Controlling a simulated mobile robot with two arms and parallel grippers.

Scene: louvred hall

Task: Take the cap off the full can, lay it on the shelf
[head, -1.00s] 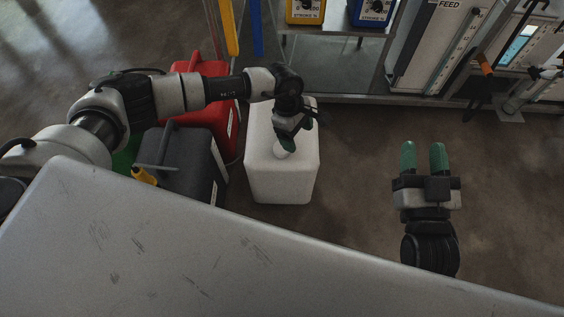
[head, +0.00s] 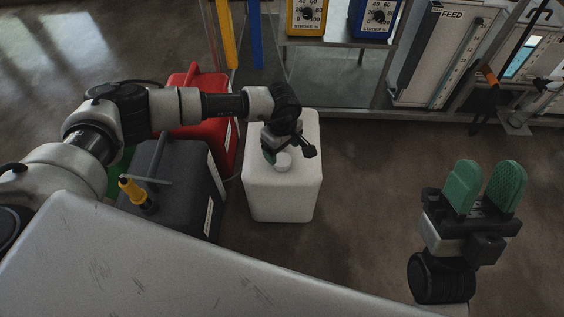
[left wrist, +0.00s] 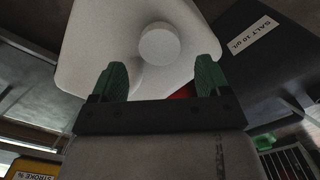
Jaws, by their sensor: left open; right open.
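The white can (head: 283,195) stands upright on the floor in the middle of the head view. Its round white cap (head: 283,161) sits on top; the cap also shows in the left wrist view (left wrist: 159,44). My left gripper (head: 274,156) is just beside the cap, partly hidden by its own wrist. In the left wrist view its green fingers (left wrist: 158,80) are apart, with the cap ahead of them and nothing between them. My right gripper (head: 484,186) is open and empty at the right, fingers pointing up the picture. The shelf (head: 335,72) is at the back, behind the can.
A dark grey can (head: 180,190) with a yellow-topped fitting and a red can (head: 200,150) stand left of the white can. Yellow (head: 306,14) and blue (head: 375,16) pumps stand at the back. The floor right of the white can is clear.

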